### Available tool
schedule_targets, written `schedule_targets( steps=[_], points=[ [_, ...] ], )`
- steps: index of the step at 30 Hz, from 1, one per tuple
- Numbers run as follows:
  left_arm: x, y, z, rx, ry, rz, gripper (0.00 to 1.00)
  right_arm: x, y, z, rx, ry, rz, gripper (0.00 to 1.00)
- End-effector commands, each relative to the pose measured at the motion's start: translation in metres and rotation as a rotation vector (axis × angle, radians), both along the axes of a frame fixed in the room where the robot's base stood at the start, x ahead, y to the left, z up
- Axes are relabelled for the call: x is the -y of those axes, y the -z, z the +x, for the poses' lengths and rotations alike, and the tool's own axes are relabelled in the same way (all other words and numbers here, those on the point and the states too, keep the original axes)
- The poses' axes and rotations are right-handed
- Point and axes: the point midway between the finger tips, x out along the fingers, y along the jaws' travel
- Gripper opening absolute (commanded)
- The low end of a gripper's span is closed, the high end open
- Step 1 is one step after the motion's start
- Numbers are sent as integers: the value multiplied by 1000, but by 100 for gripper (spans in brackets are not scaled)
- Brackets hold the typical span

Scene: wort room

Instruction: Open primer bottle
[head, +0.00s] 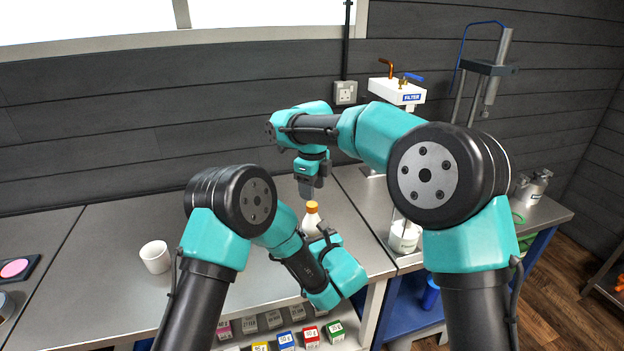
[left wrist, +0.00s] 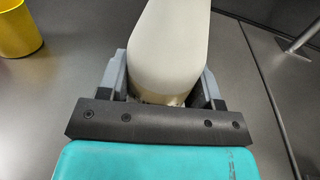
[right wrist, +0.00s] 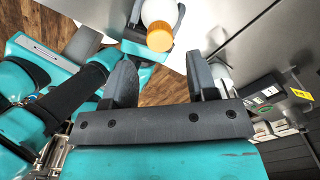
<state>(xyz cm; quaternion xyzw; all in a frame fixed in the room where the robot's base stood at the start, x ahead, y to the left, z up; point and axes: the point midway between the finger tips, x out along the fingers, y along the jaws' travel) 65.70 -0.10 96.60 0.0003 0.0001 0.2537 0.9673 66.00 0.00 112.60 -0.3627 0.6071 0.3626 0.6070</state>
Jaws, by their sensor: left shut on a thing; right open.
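The bottle's lower part is hidden.
A white cup (head: 155,257) stands on the bench at left. A filter stand (head: 398,92) is at the back right, with a white tub (head: 404,237) below it. Small labelled boxes (head: 286,340) sit on a shelf under the bench front.

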Motion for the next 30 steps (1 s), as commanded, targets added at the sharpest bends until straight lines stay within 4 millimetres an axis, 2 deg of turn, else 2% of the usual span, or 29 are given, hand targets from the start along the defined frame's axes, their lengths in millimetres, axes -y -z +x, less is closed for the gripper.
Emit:
schedule_targets(
  steps=[6,10,15,22,30],
  points=[
    [0,0,0,0,0,0,0,0,32,0,-3,-1,-1,53],
    [0,0,0,0,0,0,0,0,45,0,-1,-1,0,53],
    [0,0,0,0,0,0,0,0,52,0,-1,0,0,53],
    [0,0,0,0,0,0,0,0,53,0,0,0,0,53],
    [0,0,0,0,0,0,0,0,52,0,0,-1,0,28]
  ],
)
